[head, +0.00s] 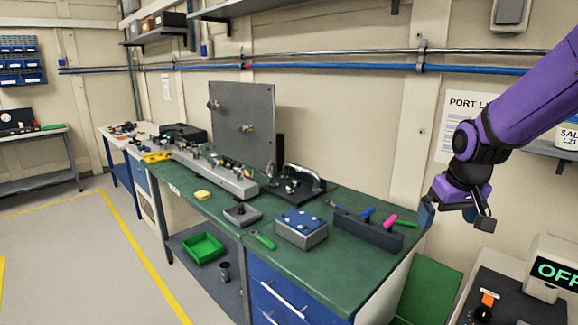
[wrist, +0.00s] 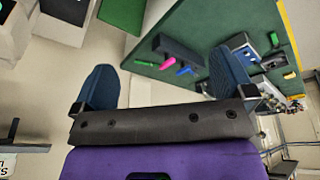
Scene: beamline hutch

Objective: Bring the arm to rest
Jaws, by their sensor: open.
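My arm is purple with black joints and reaches in from the upper right of the head view. My gripper (head: 428,212) hangs in the air just past the right end of the green bench top (head: 345,272), in front of the wall. In the wrist view my gripper (wrist: 165,88) shows its two dark blue fingers wide apart. Nothing is between the fingers, and floor and wall show through the gap. The gripper appears apart from the bench and everything on it.
A dark holder (head: 368,232) with coloured tools stands at the bench's right end. A blue-topped box (head: 301,228) and a green-handled tool (head: 263,240) lie left of it. A device with a lit sign (head: 553,266) stands at the lower right. Pipes (head: 330,70) cross the wall.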

